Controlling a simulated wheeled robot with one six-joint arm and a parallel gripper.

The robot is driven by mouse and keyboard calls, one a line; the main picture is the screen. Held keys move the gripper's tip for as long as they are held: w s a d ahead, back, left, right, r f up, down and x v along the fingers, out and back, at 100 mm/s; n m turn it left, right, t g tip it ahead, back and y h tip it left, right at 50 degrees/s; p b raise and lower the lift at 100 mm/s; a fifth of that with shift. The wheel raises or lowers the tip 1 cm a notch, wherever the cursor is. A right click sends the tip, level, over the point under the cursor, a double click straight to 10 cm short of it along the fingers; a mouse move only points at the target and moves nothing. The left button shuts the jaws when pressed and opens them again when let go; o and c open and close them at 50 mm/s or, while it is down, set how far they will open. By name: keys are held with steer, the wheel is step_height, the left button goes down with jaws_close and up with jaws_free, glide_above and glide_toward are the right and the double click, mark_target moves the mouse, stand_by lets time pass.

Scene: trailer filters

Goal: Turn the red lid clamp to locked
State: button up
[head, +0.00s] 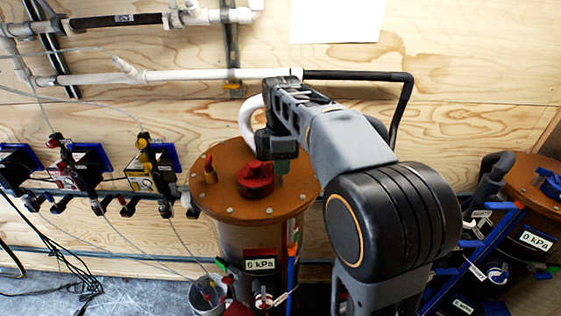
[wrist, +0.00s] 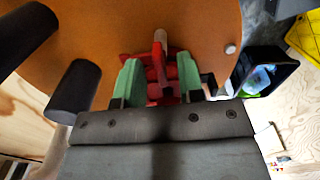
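The red lid clamp (head: 256,180) sits on top of the orange-brown round lid (head: 225,200) of a filter vessel. My gripper (head: 281,163) is right above and beside the clamp, pointing down at the lid. In the wrist view, the two green fingertips (wrist: 159,80) are apart, one on each side of the red clamp (wrist: 160,62), whose upright bar stands between them. I cannot tell whether either finger touches it. The clamp's lower part is partly hidden behind the fingers.
Valves with coloured handles (head: 143,160) line the wall at left. A second orange-lidded vessel (head: 530,180) stands at right.

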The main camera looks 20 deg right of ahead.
step_height(320, 180, up, 14)
steer(key=shift+p, duration=0.45)
steer(key=shift+f, duration=0.15)
stand_by(0.5)
steer(key=s+a+f+m+t+b, duration=0.1)
steer(key=s+f+m+t, duration=0.1)
steer(key=s+f+m, duration=0.5)
steer(key=s+a+f+m+t+b, duration=0.1)
steer(key=s+f+m, duration=0.7)
steer(key=f, duration=0.8)
steer(key=shift+s+f+t+b, duration=0.15)
steer(key=shift+s+t+b, duration=0.4)
steer(key=shift+t, duration=0.35)
steer(key=shift+o, duration=0.3)
steer(key=shift+s, duration=0.15)
